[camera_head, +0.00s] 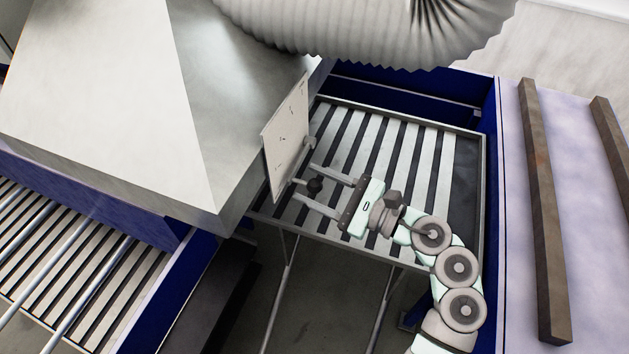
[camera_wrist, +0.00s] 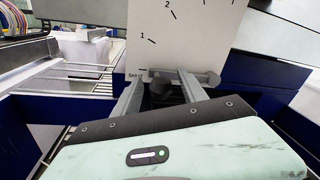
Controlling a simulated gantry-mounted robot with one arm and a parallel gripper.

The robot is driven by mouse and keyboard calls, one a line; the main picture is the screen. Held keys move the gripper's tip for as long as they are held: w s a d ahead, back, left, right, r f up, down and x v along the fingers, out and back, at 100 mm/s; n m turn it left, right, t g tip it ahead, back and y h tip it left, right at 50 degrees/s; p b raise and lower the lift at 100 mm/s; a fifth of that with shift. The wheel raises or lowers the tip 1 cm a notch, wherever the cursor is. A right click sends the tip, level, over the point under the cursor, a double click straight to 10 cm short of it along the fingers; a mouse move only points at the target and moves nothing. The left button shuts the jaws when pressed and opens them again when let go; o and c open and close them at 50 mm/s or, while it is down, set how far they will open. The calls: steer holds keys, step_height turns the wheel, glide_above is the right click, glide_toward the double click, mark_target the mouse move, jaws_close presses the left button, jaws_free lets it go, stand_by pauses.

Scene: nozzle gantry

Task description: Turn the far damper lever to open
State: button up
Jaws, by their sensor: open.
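The damper lever is a grey bar (camera_wrist: 207,79) on a pale upright dial plate (camera_wrist: 185,35), with a dark round knob (camera_wrist: 162,89). In the wrist view the bar lies roughly level, its knob end at the left near a partly hidden label beside the marks 1 and 2. In the head view the plate (camera_head: 287,140) is on the side of the metal hood, and the black knob (camera_head: 315,185) shows between my fingers. My gripper (camera_head: 304,182) is open, its fingers on either side of the knob; it also shows in the wrist view (camera_wrist: 162,78). I cannot tell whether a finger touches the knob.
The large metal hood (camera_head: 100,95) stands left of my gripper, with a ribbed duct (camera_head: 370,30) above. A slatted table (camera_head: 425,160) lies below my arm, edged by blue walls (camera_head: 490,115). A white bin (camera_wrist: 83,48) stands at left in the wrist view.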

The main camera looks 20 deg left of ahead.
jaws_close()
stand_by(0.6)
stand_by(0.9)
